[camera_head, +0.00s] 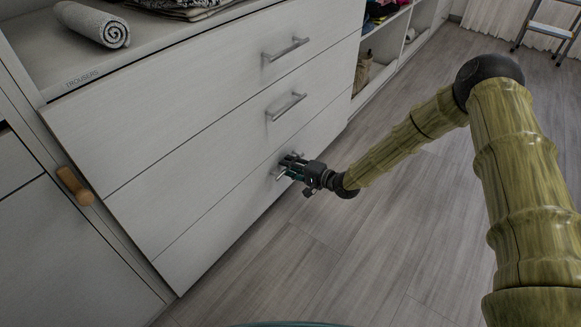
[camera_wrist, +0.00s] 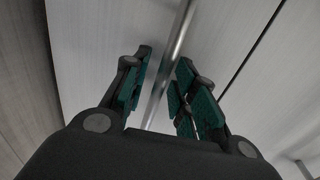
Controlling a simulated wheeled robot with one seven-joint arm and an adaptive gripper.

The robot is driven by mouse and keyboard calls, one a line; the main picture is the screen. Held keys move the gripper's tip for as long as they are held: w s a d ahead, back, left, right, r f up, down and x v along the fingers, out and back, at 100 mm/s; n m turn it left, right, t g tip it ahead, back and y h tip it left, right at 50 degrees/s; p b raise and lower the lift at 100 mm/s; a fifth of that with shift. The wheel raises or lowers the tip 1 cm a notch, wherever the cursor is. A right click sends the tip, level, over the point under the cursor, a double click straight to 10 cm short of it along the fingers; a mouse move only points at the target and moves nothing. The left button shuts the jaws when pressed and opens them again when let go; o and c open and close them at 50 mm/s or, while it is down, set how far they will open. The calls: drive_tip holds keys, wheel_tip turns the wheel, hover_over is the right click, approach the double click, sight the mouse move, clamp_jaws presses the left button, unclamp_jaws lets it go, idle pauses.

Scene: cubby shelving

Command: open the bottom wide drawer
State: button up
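The bottom wide drawer (camera_head: 225,232) is the lowest of the pale wood-grain fronts and sits flush with the unit. My gripper (camera_head: 288,167) is at its bar handle and covers much of it in the head view. In the wrist view, the metal handle (camera_wrist: 177,42) runs between the two teal-padded fingers of my gripper (camera_wrist: 163,85). The fingers are parted, one on each side of the bar, and do not look clamped on it. Whether either pad touches the bar is hard to tell.
Two drawers with bar handles, the middle handle (camera_head: 286,106) and top handle (camera_head: 286,49), are above. A rolled towel (camera_head: 92,24) lies on the shelf. The wood floor (camera_head: 330,255) before the drawers is clear.

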clamp_jaws()
